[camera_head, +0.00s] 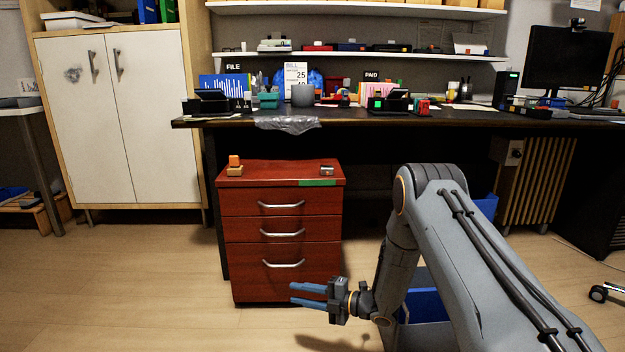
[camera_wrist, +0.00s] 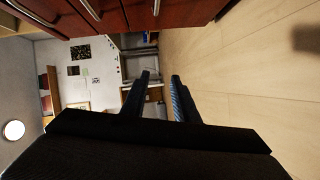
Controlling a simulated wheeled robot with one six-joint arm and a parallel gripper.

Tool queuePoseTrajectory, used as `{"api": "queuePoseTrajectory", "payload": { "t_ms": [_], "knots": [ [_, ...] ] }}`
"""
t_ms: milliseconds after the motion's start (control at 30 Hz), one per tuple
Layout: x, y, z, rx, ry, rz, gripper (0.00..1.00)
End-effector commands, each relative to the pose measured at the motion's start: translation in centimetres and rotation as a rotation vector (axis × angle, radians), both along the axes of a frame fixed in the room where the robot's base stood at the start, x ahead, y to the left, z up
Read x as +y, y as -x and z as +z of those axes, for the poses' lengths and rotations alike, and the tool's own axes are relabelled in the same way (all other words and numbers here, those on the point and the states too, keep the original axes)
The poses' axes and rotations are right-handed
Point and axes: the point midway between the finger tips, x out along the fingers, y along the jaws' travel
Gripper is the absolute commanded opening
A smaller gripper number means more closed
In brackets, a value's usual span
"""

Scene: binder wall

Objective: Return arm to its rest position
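My gripper (camera_head: 292,293) is low in front of the red drawer cabinet, beside its bottom drawer in the picture. Its two blue fingers point left and stand apart with nothing between them. In the wrist view my gripper (camera_wrist: 160,75) also shows a gap between the fingers and holds nothing. My grey arm (camera_head: 440,215) rises from the lower right, bends at a high elbow, and comes down to the gripper. The wrist view is turned on its side.
The red drawer cabinet (camera_head: 282,214) has its drawers closed and small items on top. A dark desk (camera_head: 450,122) with many items stands behind. A blue bin (camera_head: 425,303) is partly hidden by my arm. A white cupboard (camera_head: 112,120) stands left; floor (camera_head: 130,270) at left is clear.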

Motion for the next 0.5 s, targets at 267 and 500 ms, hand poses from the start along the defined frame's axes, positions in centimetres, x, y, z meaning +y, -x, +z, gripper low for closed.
{"api": "queuePoseTrajectory", "payload": {
  "t_ms": [267, 500],
  "knots": [
    [1.4, -2.0, 3.0, 0.064, 0.064, -0.080, 0.27],
    [3.1, -3.7, 7.3, 0.168, 0.138, -0.210, 0.27]
  ]
}}
